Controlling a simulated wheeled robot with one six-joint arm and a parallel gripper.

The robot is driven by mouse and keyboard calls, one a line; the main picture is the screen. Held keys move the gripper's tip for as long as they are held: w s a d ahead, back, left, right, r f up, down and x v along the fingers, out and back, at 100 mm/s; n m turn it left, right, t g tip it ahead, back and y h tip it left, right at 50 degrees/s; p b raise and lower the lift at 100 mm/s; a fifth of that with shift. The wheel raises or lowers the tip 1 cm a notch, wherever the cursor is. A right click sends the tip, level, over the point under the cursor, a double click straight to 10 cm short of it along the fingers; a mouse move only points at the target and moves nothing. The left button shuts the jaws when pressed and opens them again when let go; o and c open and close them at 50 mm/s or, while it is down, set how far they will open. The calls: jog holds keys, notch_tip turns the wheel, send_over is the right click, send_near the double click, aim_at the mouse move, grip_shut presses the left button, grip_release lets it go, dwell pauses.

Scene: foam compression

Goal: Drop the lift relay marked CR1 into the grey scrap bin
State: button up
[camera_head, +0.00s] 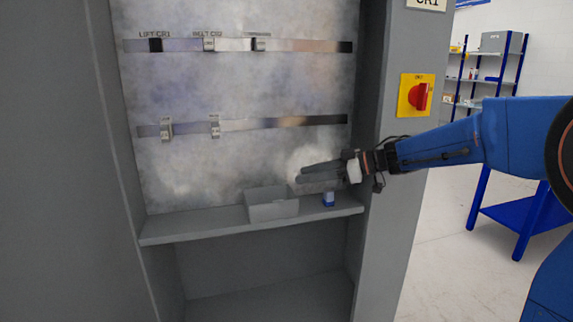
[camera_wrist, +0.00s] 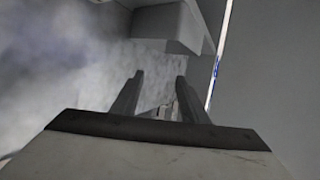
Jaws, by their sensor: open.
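I cannot tell whether that block is a relay or an empty place. The grey scrap bin (camera_head: 271,207) stands on the cabinet shelf, its inside mostly hidden. My gripper (camera_head: 302,174) is open, above and to the right of the bin, pointing left. In the wrist view my gripper (camera_wrist: 160,76) has its two fingers apart. A small grey shape shows between the finger bases, too unclear to name.
Two more fittings sit on the lower rail (camera_head: 285,122). A small blue item (camera_head: 328,199) stands on the shelf (camera_head: 195,227) right of the bin. A red switch (camera_head: 418,96) is on the right post.

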jog(key=v, duration=0.8)
jog(key=shift+d, duration=0.35)
jog(key=shift+s, duration=0.15)
